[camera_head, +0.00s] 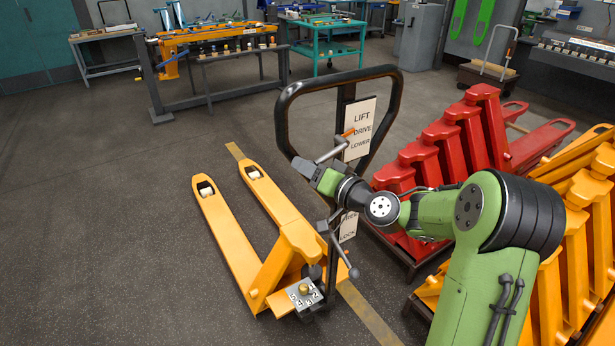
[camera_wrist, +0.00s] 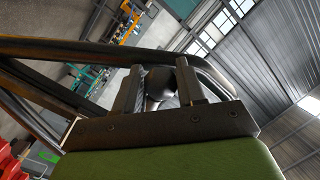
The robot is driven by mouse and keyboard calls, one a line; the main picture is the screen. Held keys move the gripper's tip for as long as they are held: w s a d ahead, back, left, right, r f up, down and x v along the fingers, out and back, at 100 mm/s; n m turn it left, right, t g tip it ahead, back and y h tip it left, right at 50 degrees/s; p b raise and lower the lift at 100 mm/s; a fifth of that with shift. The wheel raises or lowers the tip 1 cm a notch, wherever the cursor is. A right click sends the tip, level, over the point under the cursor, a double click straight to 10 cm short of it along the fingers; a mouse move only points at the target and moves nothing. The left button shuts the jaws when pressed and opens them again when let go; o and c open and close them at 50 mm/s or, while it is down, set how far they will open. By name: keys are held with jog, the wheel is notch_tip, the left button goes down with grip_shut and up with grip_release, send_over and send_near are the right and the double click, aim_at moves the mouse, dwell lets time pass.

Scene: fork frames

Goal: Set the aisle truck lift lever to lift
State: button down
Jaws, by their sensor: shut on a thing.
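The aisle truck is a yellow pallet truck (camera_head: 225,240) with a black loop handle (camera_head: 283,120). A pale plate (camera_head: 366,110) on its mast reads LIFT, DRIVE, LOWER from top to bottom. The lift lever (camera_head: 333,152) is a grey rod with an orange pointer (camera_head: 348,133); the pointer is about level with DRIVE. My gripper (camera_head: 308,170) is at the lever's outer end, left of the mast. In the wrist view my gripper (camera_wrist: 158,90) has its jaws around a dark rounded knob (camera_wrist: 160,78) on the lever. The head view shows little of this grip.
A second lever with a ball end (camera_head: 354,272) hangs lower on the mast beside a partly hidden plate (camera_head: 348,228). A numbered dial plate (camera_head: 304,294) sits at the truck's base. Red trucks (camera_head: 440,150) and yellow trucks (camera_head: 575,220) stand close at right. Floor at left is clear.

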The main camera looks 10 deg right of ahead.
jog(key=shift+d+f+n+b, duration=0.2)
jog(key=shift+f+n+b, duration=0.55)
jog(key=shift+b, duration=0.2)
jog(key=shift+d, duration=0.1)
jog(key=shift+n, duration=0.25)
jog(key=shift+w, duration=0.1)
jog(key=c, duration=0.7)
grip_release()
jog(key=shift+d, duration=0.1)
jog(key=v, duration=1.5)
jog(key=shift+s+r, duration=0.3)
jog(key=shift+s, duration=0.1)
